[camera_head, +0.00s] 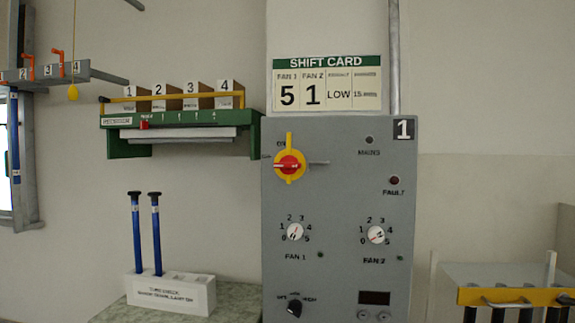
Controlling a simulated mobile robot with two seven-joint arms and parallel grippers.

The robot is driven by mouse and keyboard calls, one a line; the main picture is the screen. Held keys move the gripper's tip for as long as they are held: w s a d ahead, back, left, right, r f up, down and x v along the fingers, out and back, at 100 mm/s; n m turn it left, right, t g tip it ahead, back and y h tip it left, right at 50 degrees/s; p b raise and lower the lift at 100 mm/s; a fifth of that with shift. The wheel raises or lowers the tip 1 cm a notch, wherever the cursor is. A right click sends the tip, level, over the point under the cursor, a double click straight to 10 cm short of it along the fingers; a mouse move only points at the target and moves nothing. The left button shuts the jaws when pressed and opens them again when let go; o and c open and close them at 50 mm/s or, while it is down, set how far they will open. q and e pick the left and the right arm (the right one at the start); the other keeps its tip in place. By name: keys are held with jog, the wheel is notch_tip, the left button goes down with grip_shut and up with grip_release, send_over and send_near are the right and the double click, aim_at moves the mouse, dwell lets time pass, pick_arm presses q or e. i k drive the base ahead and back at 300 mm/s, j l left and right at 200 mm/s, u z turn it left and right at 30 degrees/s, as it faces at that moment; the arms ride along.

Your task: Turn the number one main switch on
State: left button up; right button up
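The number one main switch is a red rotary knob on a yellow plate (289,165), at the upper left of a grey control panel (340,205). A yellow tab stands straight up from it, and a short grey bar sticks out to its right. Part of an "ON" label shows at its upper left. I cannot tell for sure which position the knob is in. A plate marked "1" (403,129) is at the panel's upper right. The mains lamp (369,140) looks dark. Neither of my grippers is in view.
Fan dials (295,232) and a dark selector knob (294,308) sit lower on the panel. A shift card (327,84) hangs above. A green shelf (180,133) and a white holder (172,293) with two blue rods are left. A yellow-fronted rack (510,296) is right.

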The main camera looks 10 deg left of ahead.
aim_at(289, 165)
jog(key=l+u, duration=0.1)
jog(key=u, duration=0.5)
jog(key=i+l+u, duration=0.1)
jog(key=l+u, duration=0.2)
jog(key=i+l+u, duration=0.1)
jog(key=l+u, duration=0.2)
jog(key=l, duration=0.2)
jog(key=l+u, duration=0.25)
jog(key=l, duration=0.6)
